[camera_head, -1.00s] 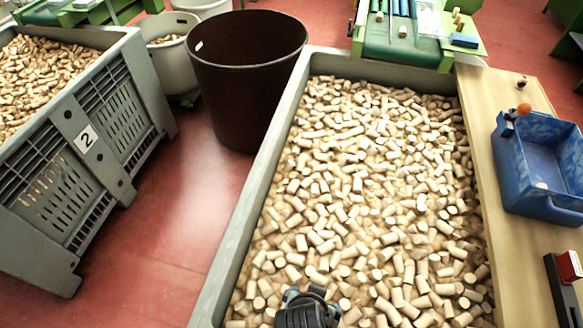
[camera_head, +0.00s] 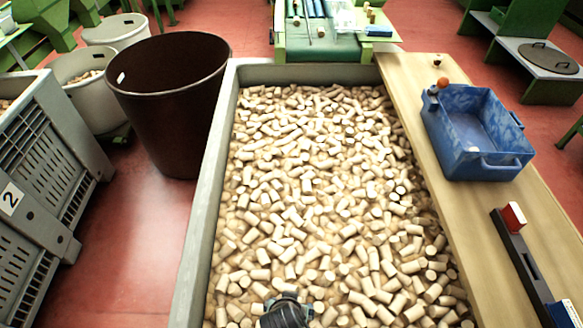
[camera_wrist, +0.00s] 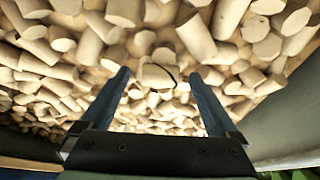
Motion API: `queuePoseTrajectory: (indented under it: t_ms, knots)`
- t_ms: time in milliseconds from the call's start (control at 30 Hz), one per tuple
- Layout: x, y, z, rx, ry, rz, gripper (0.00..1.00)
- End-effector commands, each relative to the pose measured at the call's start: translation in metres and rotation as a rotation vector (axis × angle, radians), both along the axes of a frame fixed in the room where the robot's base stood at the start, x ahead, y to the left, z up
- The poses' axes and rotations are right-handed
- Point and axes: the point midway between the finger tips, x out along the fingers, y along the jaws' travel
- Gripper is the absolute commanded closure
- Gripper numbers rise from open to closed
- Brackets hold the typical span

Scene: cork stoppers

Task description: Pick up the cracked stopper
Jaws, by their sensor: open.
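A pale cork stopper with a dark curved line along its end, apparently the cracked stopper (camera_wrist: 157,77), lies among the other corks in the wrist view. My gripper (camera_wrist: 158,73) is open, with its two dark fingers on either side of this stopper in the picture. The stopper appears between the fingertips; I cannot tell how far beyond them it lies. In the head view only the dark top of my gripper (camera_head: 285,312) shows at the bottom edge, over the cork-filled grey bin (camera_head: 203,190). Its fingers are hidden there, and I cannot pick out the cracked stopper.
Many loose corks surround the stopper closely. A wooden board (camera_head: 445,190) along the bin's right side carries a blue tray (camera_head: 490,167) and a dark holder with a red block (camera_head: 513,215). A brown tub (camera_head: 165,110) stands left. A green machine (camera_head: 320,48) stands at the far end.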

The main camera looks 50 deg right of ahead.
Motion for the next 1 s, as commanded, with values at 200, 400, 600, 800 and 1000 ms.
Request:
queuePoseTrajectory:
  t_ms: [200,400,600,800,1000]
  knots:
    - [0.0019,-0.0025,-0.0066,0.0,-0.001,0.0,0.05]
    - [0.0018,-0.0025,-0.0063,0.0,-0.001,0.0,0.19]
    - [0.0017,-0.0024,-0.0063,0.0,-0.001,0.0,0.55]
    - [0.0017,-0.0022,-0.0062,0.0,-0.001,0.0,0.91]
    - [0.0017,-0.0023,-0.0059,0.0,-0.001,0.0,0.93]
